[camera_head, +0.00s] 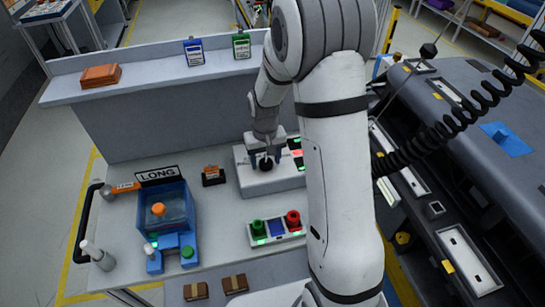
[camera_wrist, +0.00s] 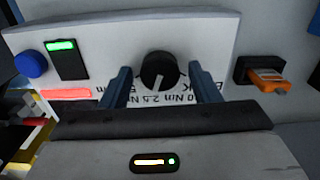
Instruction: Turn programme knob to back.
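The programme knob is a round black knob (camera_wrist: 159,70) on the face of a pale box (camera_wrist: 205,35) in the wrist view. A light pointer line on it points toward the bottom of that view. In the head view the dark knob (camera_head: 265,164) sits on the white box (camera_head: 262,183), under my gripper (camera_head: 267,146). In the wrist view my gripper (camera_wrist: 160,88) has its two blue fingers apart, one on each side of the knob, with gaps visible. Upside-down print, partly "2.5 Nm", shows beside the knob, partly hidden by the fingers and gripper body.
The box carries a green light (camera_wrist: 62,46), a red light (camera_wrist: 66,94) and a blue button (camera_wrist: 31,64). An orange item in a dark holder (camera_head: 213,175) stands left of the box. A button panel (camera_head: 276,228) and a blue bin (camera_head: 165,207) stand nearby. A ledge (camera_head: 150,68) runs behind.

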